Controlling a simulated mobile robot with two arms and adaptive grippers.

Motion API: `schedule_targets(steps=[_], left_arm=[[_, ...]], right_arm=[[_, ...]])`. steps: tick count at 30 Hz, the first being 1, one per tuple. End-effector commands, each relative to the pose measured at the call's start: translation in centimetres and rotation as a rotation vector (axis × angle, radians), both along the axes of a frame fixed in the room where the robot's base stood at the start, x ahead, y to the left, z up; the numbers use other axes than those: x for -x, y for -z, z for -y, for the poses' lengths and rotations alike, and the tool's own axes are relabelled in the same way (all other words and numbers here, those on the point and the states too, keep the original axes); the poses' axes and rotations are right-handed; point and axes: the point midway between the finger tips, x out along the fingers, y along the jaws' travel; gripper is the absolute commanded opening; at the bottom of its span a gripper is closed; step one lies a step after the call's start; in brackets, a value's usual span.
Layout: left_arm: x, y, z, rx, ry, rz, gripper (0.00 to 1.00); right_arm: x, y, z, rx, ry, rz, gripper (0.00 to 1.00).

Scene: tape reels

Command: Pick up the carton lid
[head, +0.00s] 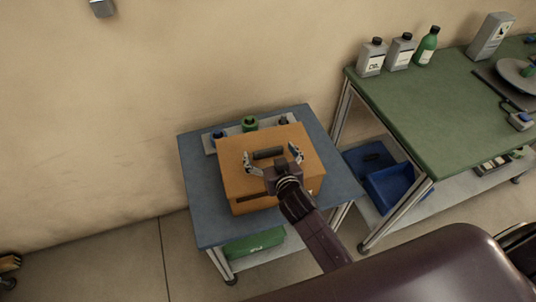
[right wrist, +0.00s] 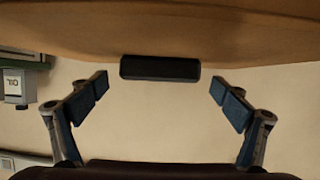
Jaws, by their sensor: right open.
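The orange-brown carton (head: 240,180) stands on the blue table, its lid (head: 235,146) on top. A black bar handle (head: 268,153) sits on the lid; it also shows in the right wrist view (right wrist: 160,68), with the lid's surface (right wrist: 230,30) behind it. My right gripper (head: 271,154) is open, its fingers spread wide on either side of the handle. In the right wrist view the open fingertips (right wrist: 160,82) are apart from the handle and hold nothing. The seam between lid and carton is not clear. My left gripper is out of view.
On the blue table (head: 195,175), behind the carton, a grey tray (head: 209,145) holds a green item (head: 249,124) and a blue one (head: 217,134). A green-topped bench (head: 430,120) with several bottles stands right. A green box (head: 252,245) lies on the shelf below.

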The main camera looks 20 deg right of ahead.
Motion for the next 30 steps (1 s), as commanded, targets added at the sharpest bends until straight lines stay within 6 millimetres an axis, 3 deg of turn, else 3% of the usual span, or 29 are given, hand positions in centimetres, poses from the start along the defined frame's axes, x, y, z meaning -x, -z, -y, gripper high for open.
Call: schedule_targets(steps=[4, 12, 25, 30], left_arm=[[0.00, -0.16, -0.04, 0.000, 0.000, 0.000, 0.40], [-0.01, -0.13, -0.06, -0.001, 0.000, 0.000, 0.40], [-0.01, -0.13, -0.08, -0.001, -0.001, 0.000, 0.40], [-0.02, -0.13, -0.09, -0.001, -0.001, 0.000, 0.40]], right_arm=[[-1.18, 0.50, 0.03, 0.000, 0.000, 0.000, 0.93], [-1.33, 0.66, 0.03, -0.001, 0.000, -0.001, 0.93], [-1.30, 0.66, 0.02, -0.001, 0.000, -0.001, 0.46], [-1.32, 0.60, 0.02, -0.001, 0.000, 0.000, 0.46]])
